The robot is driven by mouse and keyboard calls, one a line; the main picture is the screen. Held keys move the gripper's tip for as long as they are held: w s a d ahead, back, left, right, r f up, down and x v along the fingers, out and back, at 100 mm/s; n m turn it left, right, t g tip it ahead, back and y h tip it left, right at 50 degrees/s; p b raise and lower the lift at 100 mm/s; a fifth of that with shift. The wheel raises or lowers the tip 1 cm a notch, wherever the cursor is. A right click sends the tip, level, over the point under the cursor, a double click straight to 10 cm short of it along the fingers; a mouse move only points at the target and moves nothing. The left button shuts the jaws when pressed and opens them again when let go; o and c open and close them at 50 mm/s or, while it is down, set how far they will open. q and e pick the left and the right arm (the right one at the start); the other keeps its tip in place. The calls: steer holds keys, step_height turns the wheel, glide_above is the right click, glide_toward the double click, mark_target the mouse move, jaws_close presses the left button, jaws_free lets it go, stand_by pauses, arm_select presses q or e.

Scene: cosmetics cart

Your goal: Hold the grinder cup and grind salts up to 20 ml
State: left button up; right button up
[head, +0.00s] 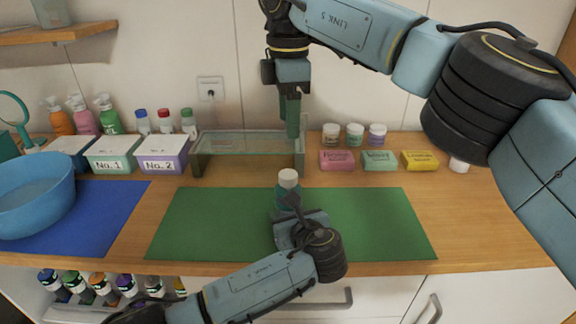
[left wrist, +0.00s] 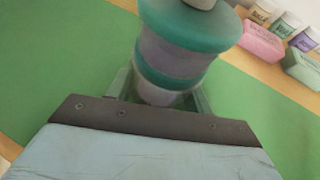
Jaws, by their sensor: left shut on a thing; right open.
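The grinder cup (head: 288,180), with a teal body and a pale knob on top, stands upright over the green mat (head: 190,225). In the left wrist view the cup (left wrist: 190,30) shows teal bands around a cloudy clear middle. My left gripper (head: 289,207) is shut on its lower part, with one finger on each side. I cannot read a fill level in the cup.
The glass shelf (head: 240,142) stands behind the mat. Small jars (head: 354,134) and pink, green and yellow boxes (head: 380,160) are at the back right. A blue bowl (head: 35,195) and white bins (head: 112,153) are on the left. The mat's right part is clear.

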mark_target(288, 173)
step_height(288, 173, down, 12)
steer(key=n, duration=2.7)
steer(key=shift+a, duration=0.1)
steer(key=c, duration=1)
steer(key=m, duration=0.4)
